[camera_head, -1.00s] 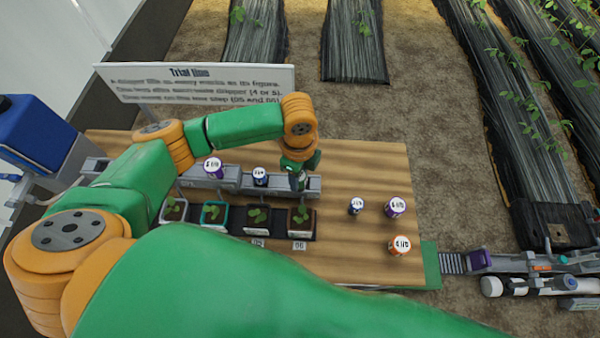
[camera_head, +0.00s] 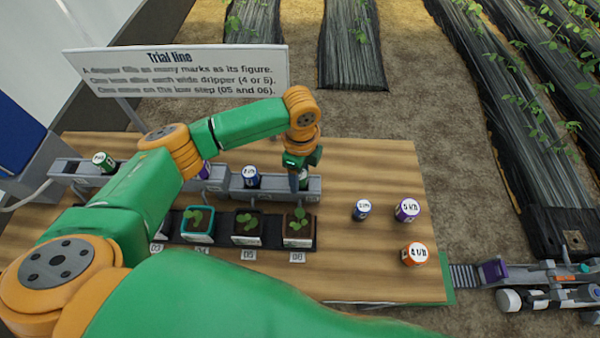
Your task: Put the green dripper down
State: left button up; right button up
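My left gripper (camera_head: 298,180) points down at the right end of the grey stepped rail (camera_head: 226,186), above the pot marked 06. A small green and white piece, seemingly the green dripper (camera_head: 305,178), shows beside its fingers and is mostly hidden by them. I cannot tell whether the fingers are closed on it or just around it. Another green dripper (camera_head: 103,160) stands at the left of the rail. A blue dripper (camera_head: 251,175) stands left of the gripper, and a purple one (camera_head: 204,170) is partly behind my arm. My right gripper is out of view.
Loose on the wooden table (camera_head: 375,170) at right are a blue dripper (camera_head: 361,209), a purple one (camera_head: 407,210) and an orange one (camera_head: 414,254). Potted seedlings (camera_head: 247,226) stand before the rail. A sign (camera_head: 180,72) stands behind. My green arm covers the front left.

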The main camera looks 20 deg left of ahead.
pick_arm(q)
jog(key=shift+o, duration=0.2)
notch_tip(320, 180, up, 12)
jog(key=b, duration=0.1)
jog(key=shift+r, duration=0.15)
dwell(0.4)
